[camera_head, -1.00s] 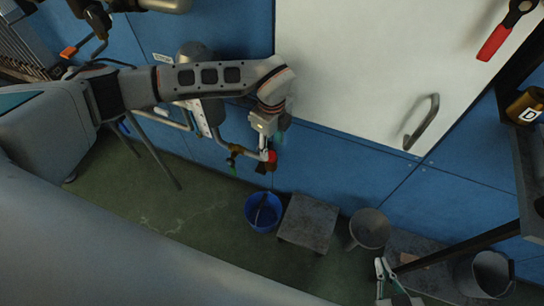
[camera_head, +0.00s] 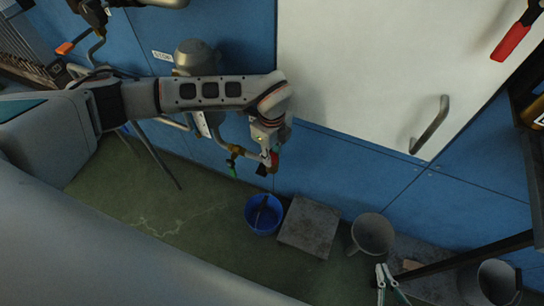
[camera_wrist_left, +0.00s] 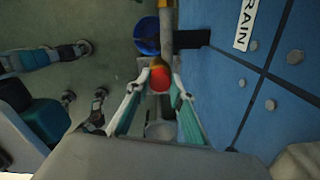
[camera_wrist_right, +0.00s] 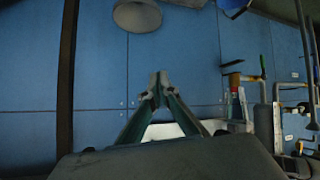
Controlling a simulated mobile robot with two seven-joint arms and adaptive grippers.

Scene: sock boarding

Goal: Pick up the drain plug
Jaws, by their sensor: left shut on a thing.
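The drain plug, a red knob with a brass collar, shows in the left wrist view (camera_wrist_left: 159,77) and as a small red spot in the head view (camera_head: 275,159). My left gripper (camera_wrist_left: 163,80) is shut on it, a fingertip on each side. The plug lines up with the end of a grey pipe (camera_wrist_left: 166,35); I cannot tell whether it is seated or apart. My right gripper (camera_wrist_right: 158,88) is away at the lower right of the head view (camera_head: 384,272), empty, its fingertips close together.
A blue bucket (camera_head: 264,214) stands on the green floor below the plug, beside a grey block (camera_head: 308,227) and a grey funnel-shaped vessel (camera_head: 371,234). Blue wall panels and a white door with a handle (camera_head: 430,125) stand behind. A valve with a green handle (camera_head: 234,160) is left of the plug.

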